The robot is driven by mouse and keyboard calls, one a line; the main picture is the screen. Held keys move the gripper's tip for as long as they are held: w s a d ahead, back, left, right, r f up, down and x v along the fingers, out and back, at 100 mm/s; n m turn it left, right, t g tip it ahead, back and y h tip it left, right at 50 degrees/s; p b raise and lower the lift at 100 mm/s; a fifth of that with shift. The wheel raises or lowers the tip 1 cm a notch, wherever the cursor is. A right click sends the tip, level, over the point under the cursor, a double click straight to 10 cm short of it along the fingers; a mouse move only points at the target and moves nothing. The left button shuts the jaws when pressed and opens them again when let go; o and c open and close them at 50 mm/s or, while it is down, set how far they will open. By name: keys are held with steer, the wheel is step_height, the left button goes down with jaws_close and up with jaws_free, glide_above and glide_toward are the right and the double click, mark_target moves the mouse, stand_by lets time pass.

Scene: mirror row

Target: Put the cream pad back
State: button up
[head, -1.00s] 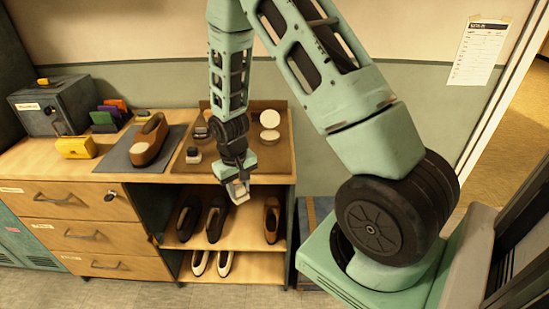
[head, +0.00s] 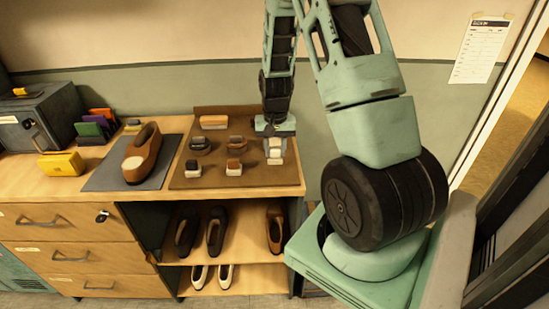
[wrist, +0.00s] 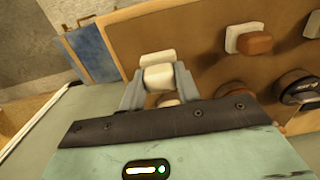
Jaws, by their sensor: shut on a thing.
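My gripper (head: 275,148) is shut on a small cream pad (head: 275,154) at the right end of the brown board (head: 205,182) on the counter. In the wrist view, the pad (wrist: 158,78) sits between the two grey fingers, over or on the board; I cannot tell whether it touches. Another pale piece (wrist: 157,58) shows just beyond it. The round cream items seen earlier at this end are mostly hidden by my gripper in the head view.
A brown shoe (head: 142,155) with a pale toe patch stands on a grey mat (head: 105,178). Shelves with shoes (head: 215,230) lie below.

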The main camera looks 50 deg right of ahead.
mark_target(275, 156)
steer(key=shift+f+p, duration=0.3)
steer(key=shift+f, duration=1.65)
steer(key=shift+f, duration=0.15)
steer(key=o, duration=0.9)
steer(key=shift+o, duration=0.2)
